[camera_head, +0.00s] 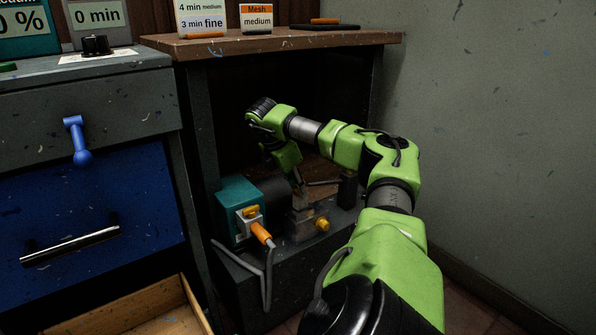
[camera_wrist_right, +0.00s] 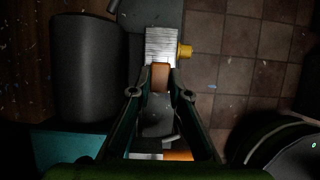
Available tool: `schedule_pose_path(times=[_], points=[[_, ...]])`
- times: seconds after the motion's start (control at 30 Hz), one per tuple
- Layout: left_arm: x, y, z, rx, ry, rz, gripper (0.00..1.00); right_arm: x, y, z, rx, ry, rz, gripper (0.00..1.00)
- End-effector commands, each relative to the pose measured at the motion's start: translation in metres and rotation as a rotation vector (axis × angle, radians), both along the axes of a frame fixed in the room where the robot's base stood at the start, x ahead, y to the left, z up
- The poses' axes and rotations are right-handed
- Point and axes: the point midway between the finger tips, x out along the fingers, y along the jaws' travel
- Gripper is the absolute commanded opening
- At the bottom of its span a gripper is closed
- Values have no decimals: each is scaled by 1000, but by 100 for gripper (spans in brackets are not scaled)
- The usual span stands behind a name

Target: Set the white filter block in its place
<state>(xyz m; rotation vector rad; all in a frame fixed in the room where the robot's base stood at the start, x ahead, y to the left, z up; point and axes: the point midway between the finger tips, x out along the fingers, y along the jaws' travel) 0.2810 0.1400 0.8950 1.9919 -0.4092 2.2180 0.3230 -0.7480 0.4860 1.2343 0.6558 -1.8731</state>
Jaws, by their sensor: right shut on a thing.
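The white filter block (camera_wrist_right: 163,45) shows in the right wrist view as a pale ribbed block with an orange-brown piece at its near end. My right gripper (camera_wrist_right: 161,82) is shut on that orange-brown piece. In the head view my right gripper (camera_head: 299,178) reaches down from above, over the grey metal part of a machine (camera_head: 302,224) in the open bay under the bench. A yellow knob (camera_head: 322,225) sits on the machine's right side, close beside the block in the wrist view (camera_wrist_right: 185,51). The head view does not show clearly whether the block is seated. My left gripper is not in view.
A teal housing (camera_head: 233,198) with an orange-handled lever (camera_head: 262,234) stands left of the machine's metal part. A dark cylinder (camera_wrist_right: 88,68) lies close left of my gripper. The wooden bench top (camera_head: 280,41) is overhead. An open wooden drawer (camera_head: 150,308) is at lower left.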

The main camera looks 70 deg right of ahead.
Motion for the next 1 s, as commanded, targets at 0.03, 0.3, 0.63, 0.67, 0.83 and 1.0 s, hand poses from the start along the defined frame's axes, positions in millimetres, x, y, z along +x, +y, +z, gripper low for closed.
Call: schedule_pose_path(times=[0.03, 0.3, 0.63, 0.67, 0.83, 1.0], points=[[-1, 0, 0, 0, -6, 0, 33, 0, 0, -3, -1, 1, 0, 0], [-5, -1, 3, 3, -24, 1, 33, 0, 0, -11, 0, 0, 0, 0], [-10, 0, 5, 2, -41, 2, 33, 0, 0, -21, 1, 1, 1, 0], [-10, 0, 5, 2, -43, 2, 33, 0, 0, -21, 1, 1, 1, 0], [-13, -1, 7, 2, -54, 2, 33, 0, 0, -27, -1, 1, 1, 0], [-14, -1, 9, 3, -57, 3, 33, 0, 0, -29, -1, 1, 1, 0]])
